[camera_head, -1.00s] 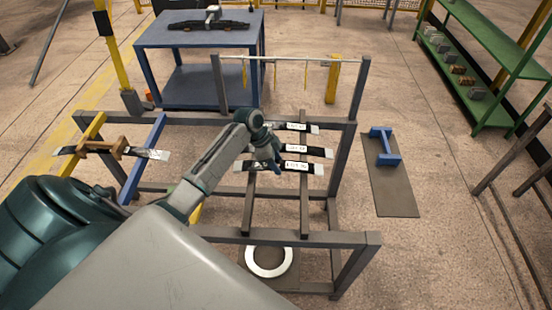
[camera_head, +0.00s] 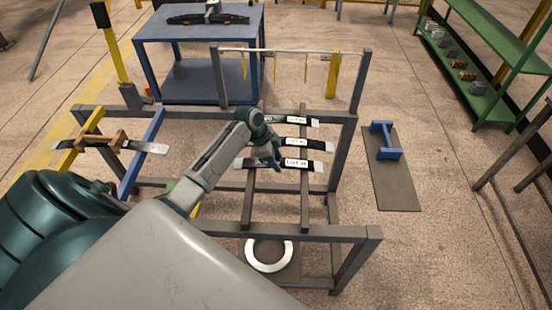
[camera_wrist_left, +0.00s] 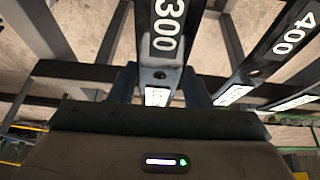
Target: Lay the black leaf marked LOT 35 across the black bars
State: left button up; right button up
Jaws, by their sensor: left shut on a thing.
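Three black leaves with white labels lie across the two black bars (camera_head: 304,208) of the frame: a far leaf (camera_head: 316,123), a middle leaf (camera_head: 327,147) and a near leaf (camera_head: 318,165). The near leaf's label seems to begin with LOT; its number is too small to read surely. My left gripper (camera_head: 275,163) is over the bars, shut on a leaf, apparently the near one. In the left wrist view the held leaf (camera_wrist_left: 166,60) is marked 300 and sits between the fingers (camera_wrist_left: 158,90); a leaf marked 400 (camera_wrist_left: 262,60) is beside it. My right gripper is not in view.
Another leaf (camera_head: 150,148) with a wooden block (camera_head: 108,141) lies across the yellow and blue bars (camera_head: 140,157) at left. A blue table (camera_head: 200,78) stands behind, a green shelf (camera_head: 490,55) at right. A white ring (camera_head: 268,268) lies below the frame. A blue stand (camera_head: 387,150) is on a mat at right.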

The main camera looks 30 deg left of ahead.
pick_arm(q)
jog(key=shift+f+b, duration=0.35)
jog(key=shift+f, duration=0.2)
jog(key=o, duration=1.1)
jog(key=shift+o, duration=0.3)
jog(key=shift+f, duration=0.1)
jog(key=shift+s+a+r, duration=0.1)
jog(key=shift+a+r, duration=0.05)
jog(key=shift+r, duration=0.25)
jog(key=b+v, duration=0.2)
jog(key=v, duration=0.7)
jog(key=shift+s+a+r+b, duration=0.15)
jog(key=shift+r+b, duration=0.15)
jog(key=shift+r, duration=0.25)
